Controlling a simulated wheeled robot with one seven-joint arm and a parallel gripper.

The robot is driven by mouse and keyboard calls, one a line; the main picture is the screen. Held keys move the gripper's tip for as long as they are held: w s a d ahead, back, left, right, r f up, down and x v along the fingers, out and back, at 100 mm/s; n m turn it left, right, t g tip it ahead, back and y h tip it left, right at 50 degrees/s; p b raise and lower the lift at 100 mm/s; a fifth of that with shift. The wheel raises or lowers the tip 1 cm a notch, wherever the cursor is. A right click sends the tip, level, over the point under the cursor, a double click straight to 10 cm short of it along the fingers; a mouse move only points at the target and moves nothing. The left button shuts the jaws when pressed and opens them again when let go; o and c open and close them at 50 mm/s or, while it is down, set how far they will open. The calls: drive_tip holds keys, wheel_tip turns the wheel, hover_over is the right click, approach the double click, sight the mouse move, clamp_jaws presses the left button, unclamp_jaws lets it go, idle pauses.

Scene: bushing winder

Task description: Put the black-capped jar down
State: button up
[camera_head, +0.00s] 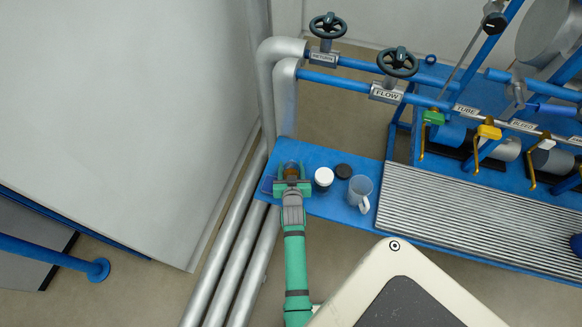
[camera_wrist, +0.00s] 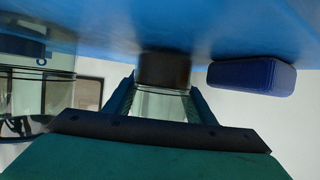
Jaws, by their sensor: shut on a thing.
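My gripper (camera_head: 291,180) is over the left end of the blue shelf (camera_head: 318,152). It is shut on a glass jar (camera_head: 291,170), which looks brownish from above. In the wrist view the jar (camera_wrist: 163,102) stands between the two fingers, clear in one part and dark in the part nearest the blue surface. The dark part meets or nearly meets that surface; I cannot tell if it touches. No black cap shows clearly on the held jar.
A white-capped jar (camera_head: 324,175) stands just right of my gripper, and a clear mug (camera_head: 360,190) farther right. A dark blue block (camera_wrist: 252,76) lies close beside the held jar. A ribbed grey tray (camera_head: 470,210) and valves (camera_head: 397,62) are to the right.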

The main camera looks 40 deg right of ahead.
sight(291, 174)
drive_tip(key=o, duration=1.1)
drive_tip(key=shift+r, duration=0.1)
drive_tip(key=v, duration=1.2)
